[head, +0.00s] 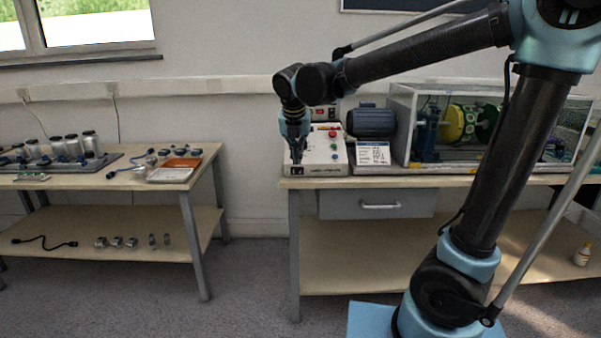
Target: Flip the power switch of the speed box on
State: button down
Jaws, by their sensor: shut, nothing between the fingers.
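The speed box (325,157) is a pale box with a sloped front panel on the right-hand bench. A red button (333,134) and smaller controls show on its panel. My gripper (297,160) is shut and empty, pointing down at the left part of the panel. It covers that part of the box, and I cannot tell whether it touches the panel. The power switch cannot be made out; the gripper may hide it.
A dark motor (371,122) and a white label card (373,154) stand right of the box, beside a clear-walled enclosure (403,130) with a yellow disc. The left table (150,188) holds jars, trays and small parts. A floor gap separates the benches.

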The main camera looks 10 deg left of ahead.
aim_at(297, 171)
jog(key=x, duration=0.3)
jog(key=w+x, duration=0.1)
jog(key=x, duration=0.3)
jog(key=w+x, duration=0.1)
jog(key=x, duration=0.3)
jog(key=shift+r, duration=0.4)
jog(key=shift+w+a, duration=0.1)
jog(key=shift+w, duration=0.65)
jog(key=shift+w, duration=0.35)
jog(key=shift+s+a, duration=0.4)
jog(key=shift+a, duration=0.3)
